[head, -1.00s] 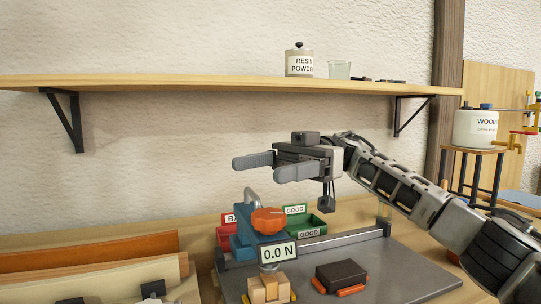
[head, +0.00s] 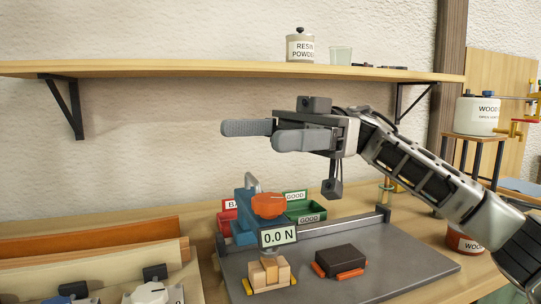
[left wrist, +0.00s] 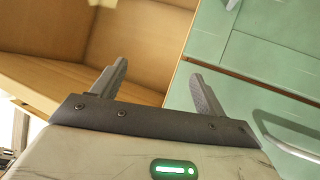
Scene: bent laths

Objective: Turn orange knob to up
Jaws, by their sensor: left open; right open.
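The orange knob (head: 269,205) is on the blue tester (head: 243,222) that stands on a grey plate, above a display (head: 278,236) reading 0.0 N. My right gripper (head: 247,134) is open and empty, in the air above the knob and apart from it, its fingers pointing left. My left gripper is outside the head view. In the left wrist view its two fingers (left wrist: 158,86) stand apart with nothing between them, in front of a wooden compartment and green panels.
Red (head: 228,214) and green (head: 306,209) bins stand behind the tester. A black block (head: 341,260) and a wooden block (head: 269,270) sit on the grey plate (head: 400,260). A wooden shelf (head: 200,68) with a resin powder jar (head: 300,46) runs above.

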